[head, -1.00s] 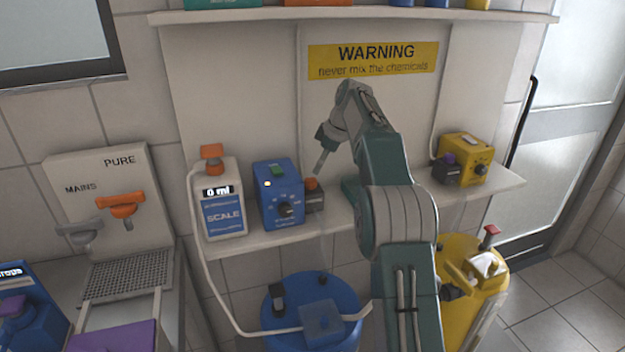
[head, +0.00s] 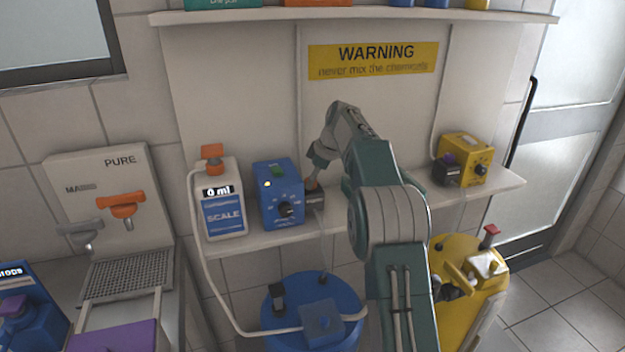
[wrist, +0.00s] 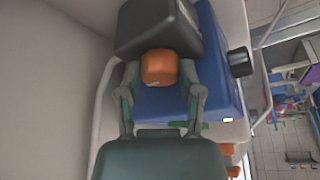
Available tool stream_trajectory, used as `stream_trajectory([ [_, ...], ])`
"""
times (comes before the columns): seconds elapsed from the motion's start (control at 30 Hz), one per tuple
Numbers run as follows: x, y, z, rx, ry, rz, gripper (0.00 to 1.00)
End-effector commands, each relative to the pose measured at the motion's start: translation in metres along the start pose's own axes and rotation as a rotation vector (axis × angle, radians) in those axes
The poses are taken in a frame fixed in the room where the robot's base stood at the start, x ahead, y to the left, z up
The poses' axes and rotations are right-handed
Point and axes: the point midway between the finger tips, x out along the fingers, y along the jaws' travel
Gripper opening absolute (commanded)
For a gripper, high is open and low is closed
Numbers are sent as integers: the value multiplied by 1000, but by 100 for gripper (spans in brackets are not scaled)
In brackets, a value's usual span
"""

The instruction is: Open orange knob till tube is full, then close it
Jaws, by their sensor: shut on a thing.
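A small orange knob (wrist: 159,67) sits on the dark block (wrist: 160,30) attached to the blue pump box (head: 277,193). In the wrist view the knob lies between my two fingers, and my gripper (wrist: 160,85) is shut on it. In the head view my gripper (head: 314,178) is at the dark block right of the blue box and mostly covers the knob. A thin clear tube (head: 323,238) hangs from that block toward the blue barrel (head: 350,293). How full it is cannot be told. The white scale bottle (head: 222,210) reads 0 ml.
An orange tap handle (head: 121,204) is on the PURE panel, with a grey tap (head: 82,235) beside it. A yellow pump box (head: 463,160) stands at the shelf's right, above a yellow barrel (head: 480,310). A white hose (head: 208,290) loops from the scale bottle.

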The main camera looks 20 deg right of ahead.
Motion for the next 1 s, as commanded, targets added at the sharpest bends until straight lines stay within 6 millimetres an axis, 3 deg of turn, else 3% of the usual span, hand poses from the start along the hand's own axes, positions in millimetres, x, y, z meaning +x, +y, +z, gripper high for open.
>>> stream_trajectory([
  [0.17,1,0,0,42,0,19,0],
  [0.53,3,-1,0,326,-3,134,0],
  [0.97,3,-1,0,369,-2,151,0],
  [1.0,3,-1,0,369,-2,151,65],
])
